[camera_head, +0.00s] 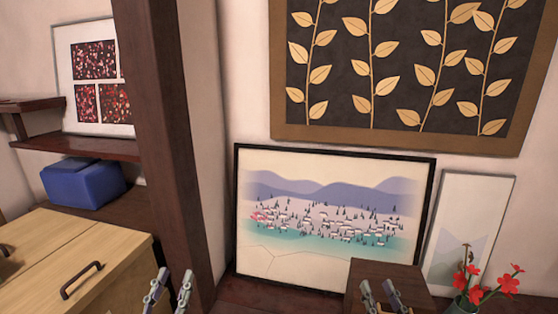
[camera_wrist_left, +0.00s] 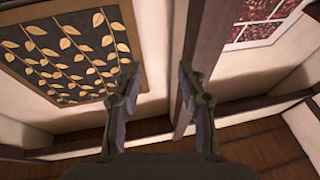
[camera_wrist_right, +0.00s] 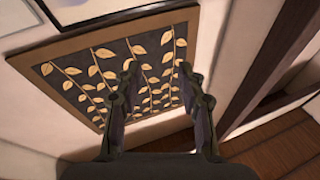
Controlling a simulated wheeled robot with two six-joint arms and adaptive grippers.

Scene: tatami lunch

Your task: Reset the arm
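My left gripper (camera_head: 169,290) shows at the bottom of the head view, in front of the dark wooden post. Its two fingers stand apart with nothing between them, as the left wrist view (camera_wrist_left: 158,100) also shows. My right gripper (camera_head: 380,296) shows at the bottom right of the head view, in front of a small dark wooden box. Its fingers are apart and empty in the right wrist view (camera_wrist_right: 158,100). Both grippers point upward in the head view, and neither holds anything. Most of both arms is out of view.
A wooden cabinet (camera_head: 75,250) stands at left, with a blue box (camera_head: 84,184) behind it. A dark post (camera_head: 172,130) rises beside it. A framed landscape (camera_head: 330,255) leans on the wall. Red flowers (camera_head: 508,284) stand at right near a dark box (camera_head: 400,272).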

